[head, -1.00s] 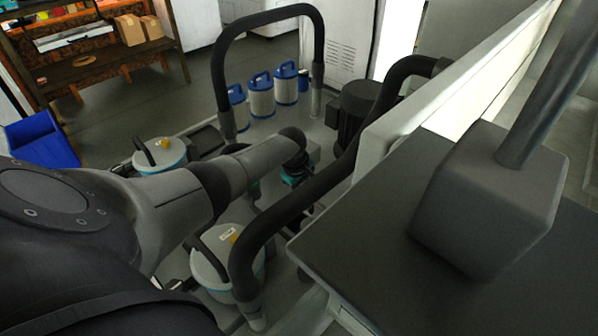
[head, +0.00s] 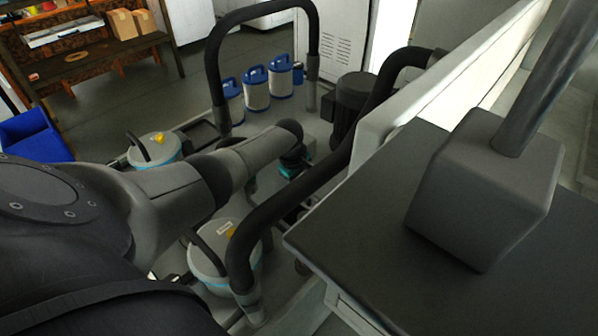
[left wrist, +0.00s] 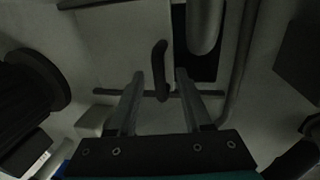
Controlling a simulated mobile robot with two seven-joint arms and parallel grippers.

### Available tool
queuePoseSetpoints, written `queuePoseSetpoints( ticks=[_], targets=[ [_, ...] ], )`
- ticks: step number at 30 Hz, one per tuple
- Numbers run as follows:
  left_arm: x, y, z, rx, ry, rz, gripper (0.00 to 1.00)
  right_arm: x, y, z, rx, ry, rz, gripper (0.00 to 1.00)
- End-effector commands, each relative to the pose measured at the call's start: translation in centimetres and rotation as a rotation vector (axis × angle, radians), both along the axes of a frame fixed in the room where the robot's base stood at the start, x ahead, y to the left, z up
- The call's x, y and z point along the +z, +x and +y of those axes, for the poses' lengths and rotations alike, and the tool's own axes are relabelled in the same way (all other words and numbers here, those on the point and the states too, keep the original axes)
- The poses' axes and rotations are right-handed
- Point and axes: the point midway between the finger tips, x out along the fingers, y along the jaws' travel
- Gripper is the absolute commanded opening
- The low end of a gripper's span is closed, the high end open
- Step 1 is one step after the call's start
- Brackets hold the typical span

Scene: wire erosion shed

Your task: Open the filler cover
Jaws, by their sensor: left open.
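A pale flat panel (left wrist: 118,48) with a dark bar handle (left wrist: 159,66) shows in the left wrist view and looks like the filler cover. It lies flat, and I cannot tell whether it is raised at all. My left gripper (left wrist: 160,76) is open, with one finger on each side of the handle's near end. I cannot tell whether the fingers touch it. In the head view my left arm reaches in from the left and its teal gripper body (head: 289,168) points down among the tank fittings; the fingers and the panel are hidden there. My right gripper is not in view.
Dark curved pipes (head: 310,182) arch close to my left arm. White lidded drums (head: 213,277) stand near it, and several blue-topped filter canisters (head: 256,92) stand behind. A dark motor (head: 351,98) and a dark counter (head: 360,250) with a grey block (head: 480,200) are at right.

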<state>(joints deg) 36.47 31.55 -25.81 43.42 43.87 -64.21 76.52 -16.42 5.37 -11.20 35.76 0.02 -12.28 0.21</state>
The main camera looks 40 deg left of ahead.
Motion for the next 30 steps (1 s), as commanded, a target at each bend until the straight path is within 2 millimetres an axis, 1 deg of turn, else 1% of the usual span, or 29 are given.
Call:
queuePoseSetpoints(
  ticks=[5,8,16,21,24,27,30],
  targets=[
    [1.1,-0.2,0.0,-0.001,-0.001,0.001,0.5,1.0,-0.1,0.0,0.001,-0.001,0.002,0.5],
    [2.5,-0.4,0.1,-0.001,0.0,0.0,0.5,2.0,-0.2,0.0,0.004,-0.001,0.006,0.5],
    [7.3,-1.4,0.2,-0.001,0.0,-0.001,0.5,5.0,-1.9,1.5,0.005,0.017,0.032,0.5],
    [10.6,-2.1,0.2,-0.002,0.002,-0.001,0.5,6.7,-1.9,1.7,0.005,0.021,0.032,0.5],
    [12.3,-2.4,0.3,0.0,0.001,-0.001,0.5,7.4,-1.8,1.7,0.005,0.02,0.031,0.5],
    [13.6,-2.7,0.3,-0.001,0.002,-0.001,0.5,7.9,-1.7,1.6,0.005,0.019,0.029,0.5],
    [14.5,-2.8,0.3,0.0,0.001,-0.001,0.5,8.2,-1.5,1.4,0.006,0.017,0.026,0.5]
  ],
)
